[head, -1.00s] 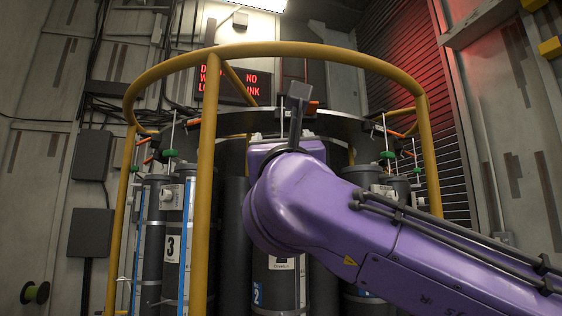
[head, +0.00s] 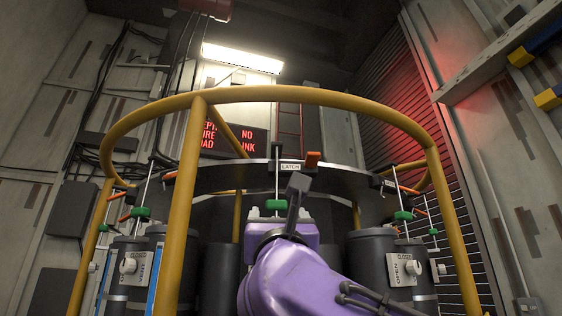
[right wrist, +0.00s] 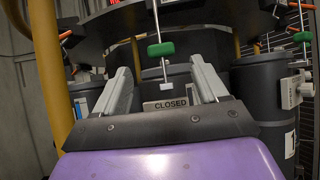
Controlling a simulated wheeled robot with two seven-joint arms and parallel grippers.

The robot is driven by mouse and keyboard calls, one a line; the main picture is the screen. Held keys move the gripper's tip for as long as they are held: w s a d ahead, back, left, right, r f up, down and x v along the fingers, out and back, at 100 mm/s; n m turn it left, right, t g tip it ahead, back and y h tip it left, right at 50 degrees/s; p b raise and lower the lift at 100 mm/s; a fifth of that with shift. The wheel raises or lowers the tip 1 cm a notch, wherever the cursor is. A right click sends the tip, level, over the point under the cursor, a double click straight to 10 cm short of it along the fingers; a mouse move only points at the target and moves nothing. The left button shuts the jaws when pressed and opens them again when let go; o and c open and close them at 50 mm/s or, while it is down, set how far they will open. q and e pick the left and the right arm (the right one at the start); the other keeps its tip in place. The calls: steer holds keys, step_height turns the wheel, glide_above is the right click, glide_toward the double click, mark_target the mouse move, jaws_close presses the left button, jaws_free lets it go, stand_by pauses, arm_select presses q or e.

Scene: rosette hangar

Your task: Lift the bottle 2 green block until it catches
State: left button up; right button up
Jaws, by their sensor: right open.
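The bottle 2 green block (head: 277,204) hangs on a thin upright rod in the middle of the head view, below a white LATCH label (head: 290,167). My right gripper (head: 279,212) is in front of it, its jaws open and empty. In the right wrist view the green block (right wrist: 160,48) shows just beyond and above the gap between the fingertips (right wrist: 161,66), apart from both. A CLOSED plate (right wrist: 165,104) shows between the fingers. Bottle 2 itself is mostly hidden by my right arm. My left gripper is not in view.
A yellow ring rail (head: 275,93) with yellow posts (head: 185,200) surrounds the bottles. Other green blocks (head: 403,215) hang on rods at both sides, over dark bottles (head: 375,260). A dark curved plate (head: 235,180) runs behind the rods. A red lettered sign glows behind.

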mark_target(277, 204)
steer(key=p+x, duration=0.6)
steer(key=shift+w+a, duration=0.1)
steer(key=shift+w, duration=0.3)
steer(key=p+x, duration=0.2)
steer(key=shift+w+r+p, duration=0.1)
steer(key=shift+r+p, duration=0.1)
steer(key=shift+p, duration=0.1)
steer(key=shift+w+r+p, duration=0.15)
steer(key=shift+w+p, duration=0.1)
steer(key=shift+p, duration=0.05)
steer(key=shift+f, duration=0.2)
steer(key=shift+w+r, duration=0.1)
